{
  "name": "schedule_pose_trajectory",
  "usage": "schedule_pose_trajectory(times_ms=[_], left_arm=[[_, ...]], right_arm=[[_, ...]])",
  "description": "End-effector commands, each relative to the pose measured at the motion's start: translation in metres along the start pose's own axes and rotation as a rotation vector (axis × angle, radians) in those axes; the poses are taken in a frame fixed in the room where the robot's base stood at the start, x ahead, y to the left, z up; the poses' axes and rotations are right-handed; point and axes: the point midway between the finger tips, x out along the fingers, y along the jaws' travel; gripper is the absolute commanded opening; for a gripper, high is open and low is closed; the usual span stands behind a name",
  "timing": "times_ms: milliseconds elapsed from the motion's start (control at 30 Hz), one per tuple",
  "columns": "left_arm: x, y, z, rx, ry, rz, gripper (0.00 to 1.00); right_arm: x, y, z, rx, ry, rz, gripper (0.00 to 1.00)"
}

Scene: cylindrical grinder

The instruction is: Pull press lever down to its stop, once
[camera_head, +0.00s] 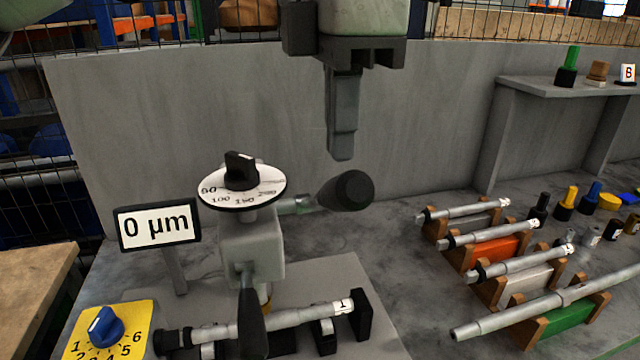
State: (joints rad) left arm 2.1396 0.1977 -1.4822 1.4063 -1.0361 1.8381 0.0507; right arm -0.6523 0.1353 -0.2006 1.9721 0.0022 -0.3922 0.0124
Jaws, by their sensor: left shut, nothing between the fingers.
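The grey machine head (252,250) stands left of centre, with a white dial (242,188) and black pointer knob on top. A short metal rod sticks out from its right side and ends in a thick black knob (346,190). A black tapered handle (251,315) hangs down at its front. I cannot tell for sure which of these two is the press lever. My left gripper (342,156) is shut and empty, pointing down. In the picture its fingertips are just above the black knob, with a small gap. My right gripper is not in view.
A yellow plate with a blue selector (105,327) is at front left. A shaft marked 1 (300,314) lies below the head. Several shafts rest on coloured holders (497,247) at right. A grey wall (200,110) stands behind.

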Motion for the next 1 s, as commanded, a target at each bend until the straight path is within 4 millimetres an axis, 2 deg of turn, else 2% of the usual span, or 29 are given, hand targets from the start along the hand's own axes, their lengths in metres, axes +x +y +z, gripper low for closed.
schedule_pose_trajectory(times_ms=[33, 200, 600, 1000], left_arm=[[-0.008, 0.0, 0.0, 0.0, -0.001, 0.0, 0.0], [-0.022, 0.0, 0.0, 0.0, -0.001, -0.001, 0.0], [-0.05, 0.0, 0.0, -0.001, -0.001, 0.001, 0.0], [-0.057, 0.0, 0.0, 0.0, 0.0, 0.0, 0.0]], right_arm=[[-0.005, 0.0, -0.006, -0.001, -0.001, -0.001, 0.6], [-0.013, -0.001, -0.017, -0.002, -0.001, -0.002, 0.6], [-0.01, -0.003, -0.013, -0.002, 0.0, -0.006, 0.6], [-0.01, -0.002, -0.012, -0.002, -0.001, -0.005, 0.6]])
